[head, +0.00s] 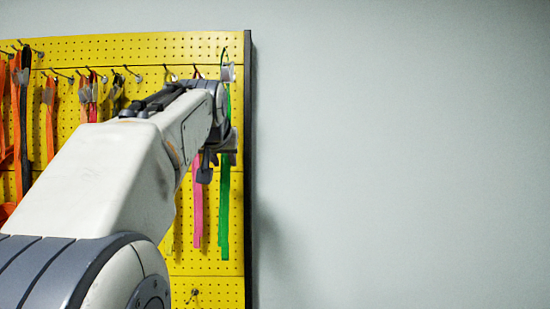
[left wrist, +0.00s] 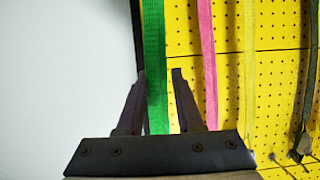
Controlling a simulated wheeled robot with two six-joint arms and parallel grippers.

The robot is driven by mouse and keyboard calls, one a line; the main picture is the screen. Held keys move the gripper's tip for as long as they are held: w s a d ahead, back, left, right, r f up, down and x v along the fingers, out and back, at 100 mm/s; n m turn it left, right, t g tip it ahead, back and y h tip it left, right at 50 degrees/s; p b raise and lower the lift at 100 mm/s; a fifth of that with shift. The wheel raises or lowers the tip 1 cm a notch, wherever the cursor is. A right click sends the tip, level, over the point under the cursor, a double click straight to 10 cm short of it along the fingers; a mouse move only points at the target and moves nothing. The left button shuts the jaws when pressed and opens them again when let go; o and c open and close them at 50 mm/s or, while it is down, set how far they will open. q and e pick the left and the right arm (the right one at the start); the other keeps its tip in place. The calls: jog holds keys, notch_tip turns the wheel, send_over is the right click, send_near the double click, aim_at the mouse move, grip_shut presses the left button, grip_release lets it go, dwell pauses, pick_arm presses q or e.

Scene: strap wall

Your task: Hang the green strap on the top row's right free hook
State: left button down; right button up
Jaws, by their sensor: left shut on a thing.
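The green strap (head: 224,205) hangs down at the right edge of the yellow pegboard (head: 150,48). Its thin loop and grey buckle (head: 228,72) show above my wrist. My left gripper (head: 222,155) is shut on the green strap. In the left wrist view the green strap (left wrist: 154,45) runs between the two fingers of the left gripper (left wrist: 159,76). I cannot tell whether the loop touches a hook. A row of hooks crosses the upper board, and a few more sit higher at the left (head: 38,50). My arm hides part of the board. My right gripper is not in view.
A pink strap (head: 197,205) hangs just left of the green one, and it also shows in the left wrist view (left wrist: 208,60). A yellow strap (left wrist: 250,70) hangs beyond it. Orange straps (head: 49,115) and a dark strap (head: 23,120) hang at the left. The grey wall (head: 400,150) at right is bare.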

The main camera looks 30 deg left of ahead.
pick_arm(q)
jog(key=r+p+x, duration=0.1)
jog(key=p+x, duration=0.1)
jog(key=x, duration=0.6)
jog(key=shift+w, duration=0.25)
dwell(0.5)
jog(key=shift+a+r, duration=0.1)
dwell(0.5)
jog(key=shift+c, duration=2.4)
grip_release()
